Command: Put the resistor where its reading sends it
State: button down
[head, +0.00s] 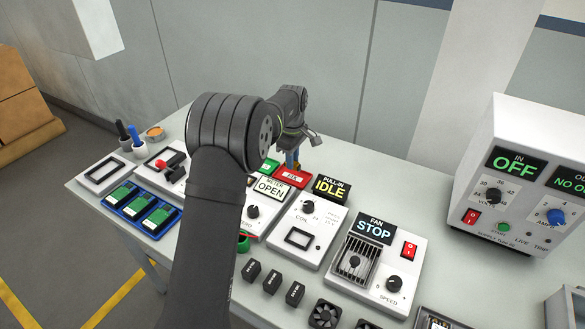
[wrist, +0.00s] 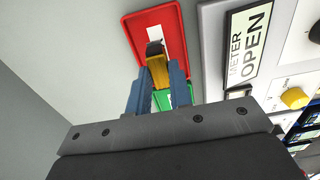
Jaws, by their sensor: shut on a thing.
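My gripper (wrist: 158,78) has blue fingers, shut on the resistor (wrist: 158,70), a yellow-ochre piece with a dark end; any finer markings are too small to read. In the wrist view the resistor overlaps the white label of the red tray (wrist: 138,30); I cannot tell its height above it. The green tray (wrist: 180,98) shows partly behind the fingers. In the head view my gripper (head: 292,160) is just behind the red tray (head: 291,177), and the green tray (head: 269,165) is to its left. The meter display (head: 271,188) reads OPEN.
A coil unit (head: 302,235) with an IDLE display and a fan unit (head: 373,265) showing STOP stand to the right. A supply box (head: 520,185) reads OFF. Blue holders with green modules (head: 140,207) lie at left. Small black parts (head: 273,281) lie in front.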

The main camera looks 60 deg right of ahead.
jog(key=shift+f, duration=1.9)
jog(key=c, duration=1.3)
grip_release()
jog(key=shift+f, duration=0.15)
notch_tip(320, 180, up, 12)
jog(key=shift+r, duration=0.2)
jog(key=shift+f, duration=4.15)
